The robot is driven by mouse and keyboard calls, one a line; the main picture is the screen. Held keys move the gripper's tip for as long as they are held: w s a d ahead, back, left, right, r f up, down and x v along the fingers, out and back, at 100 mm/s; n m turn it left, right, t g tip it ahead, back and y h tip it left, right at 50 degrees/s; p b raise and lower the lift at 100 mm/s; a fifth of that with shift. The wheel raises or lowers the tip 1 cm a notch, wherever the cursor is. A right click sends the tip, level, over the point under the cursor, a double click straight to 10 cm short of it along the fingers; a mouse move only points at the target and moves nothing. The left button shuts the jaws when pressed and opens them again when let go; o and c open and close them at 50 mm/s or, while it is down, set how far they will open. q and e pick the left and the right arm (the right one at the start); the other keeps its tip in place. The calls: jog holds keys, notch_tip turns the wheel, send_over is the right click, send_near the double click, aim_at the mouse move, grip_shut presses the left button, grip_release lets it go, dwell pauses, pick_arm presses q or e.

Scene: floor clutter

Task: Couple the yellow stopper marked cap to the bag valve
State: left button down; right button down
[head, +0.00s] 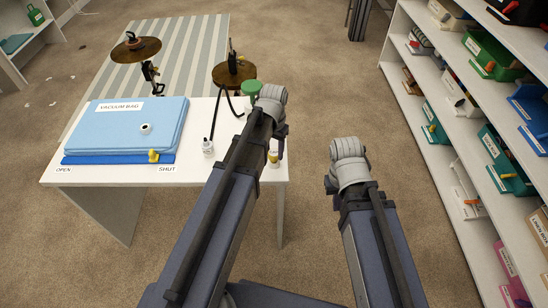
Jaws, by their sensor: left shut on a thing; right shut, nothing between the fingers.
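The vacuum bag (112,115) is a light blue folded stack lying on the white table, with a white label. My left gripper (279,152) points down over the table's right edge, mostly hidden by my arm. It is shut on a small yellow thing (273,157), seemingly the stopper; its marking is unreadable. The gripper is well to the right of the valve. My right wrist is over the floor, right of the table; its fingers are hidden.
A yellow slider (153,155) sits on the bag's blue front strip near the word SHUT. A white nozzle (208,147) and black hose stand beside the bag. A green round thing (252,88) is at the back. Shelves (455,105) line the right.

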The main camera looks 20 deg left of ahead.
pick_arm(q)
jog(key=shift+r, duration=0.1)
jog(key=shift+r+p, duration=1.35)
jog(key=shift+p, duration=0.1)
jog(key=shift+a, duration=0.1)
